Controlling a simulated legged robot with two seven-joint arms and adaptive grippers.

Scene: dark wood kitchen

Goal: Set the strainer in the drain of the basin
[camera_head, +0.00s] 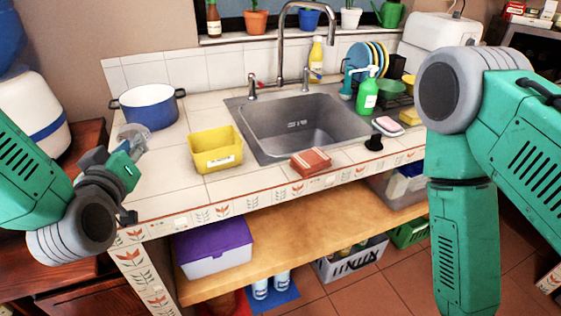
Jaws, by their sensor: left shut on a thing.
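The sink basin (262,118) is grey metal, set in the white tiled counter under a tall faucet (281,45). A slotted overflow shows on its far wall; I cannot make out the drain on its floor. My left gripper (131,152) is over the left end of the counter, left of the yellow tub and apart from the basin. It is shut on a small round greyish thing (134,132), which looks like the strainer; the fingers partly hide it. My right arm comes in at the right and hangs down in front of the counter; its gripper is out of view.
A yellow tub (216,160) and a reddish-brown box (311,162) stand along the counter's front. A blue pot (149,106) is behind my left gripper. A green soap bottle (369,96), a plate rack and a black object (374,142) are right of the basin.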

